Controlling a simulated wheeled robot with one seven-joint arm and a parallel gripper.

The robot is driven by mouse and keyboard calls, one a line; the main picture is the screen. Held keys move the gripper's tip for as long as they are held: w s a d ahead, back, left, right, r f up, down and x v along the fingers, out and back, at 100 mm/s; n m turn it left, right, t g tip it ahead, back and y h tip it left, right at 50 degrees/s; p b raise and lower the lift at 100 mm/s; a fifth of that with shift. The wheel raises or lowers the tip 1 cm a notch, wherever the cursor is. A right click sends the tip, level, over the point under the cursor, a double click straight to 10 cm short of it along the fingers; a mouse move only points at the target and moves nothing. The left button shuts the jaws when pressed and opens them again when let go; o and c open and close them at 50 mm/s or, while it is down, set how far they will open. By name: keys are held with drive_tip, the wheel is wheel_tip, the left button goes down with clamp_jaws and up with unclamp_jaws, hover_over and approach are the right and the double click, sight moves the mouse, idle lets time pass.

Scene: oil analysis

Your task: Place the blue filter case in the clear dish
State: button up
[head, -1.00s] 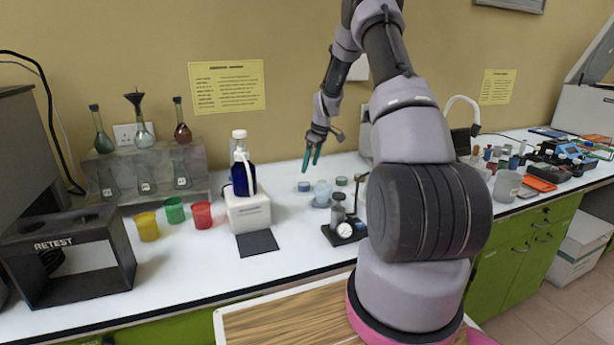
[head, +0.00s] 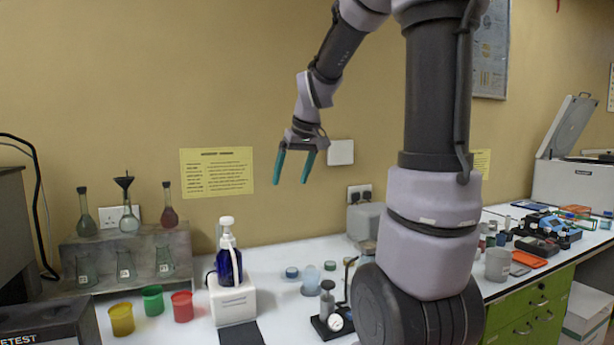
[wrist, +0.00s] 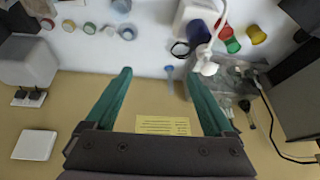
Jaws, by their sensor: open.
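A small round blue case (head: 292,272), which looks like the blue filter case, sits on the white bench right of the pump bottle. It shows near the top of the wrist view (wrist: 127,33). A pale blue translucent cup (head: 311,276) stands just right of it, at the low clear dish (head: 309,291). I cannot tell clearly whether the cup is in the dish or behind it. My gripper (head: 290,180) is open and empty, high above the bench in front of the wall. Its two teal fingers are spread in the wrist view (wrist: 160,73).
Small teal-lidded jars (head: 330,265) stand near the case. A blue pump bottle (head: 229,262) on a white box stands left. A black stand with a gauge (head: 333,320) is in front. Yellow, green and red cups (head: 182,307) are further left. My arm hides part of the bench.

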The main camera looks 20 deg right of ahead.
drive_tip(key=s+a+r+m+t, duration=0.1)
drive_tip(key=s+a+m, duration=0.1)
drive_tip(key=s, duration=0.7)
drive_tip(key=s+a+r+m+t, duration=0.1)
drive_tip(key=s+a+r+m, duration=0.1)
drive_tip(key=s, duration=0.8)
drive_tip(key=shift+s+m+y, duration=0.15)
drive_tip(key=shift+m+y, duration=0.25)
drive_tip(key=shift+m, duration=0.2)
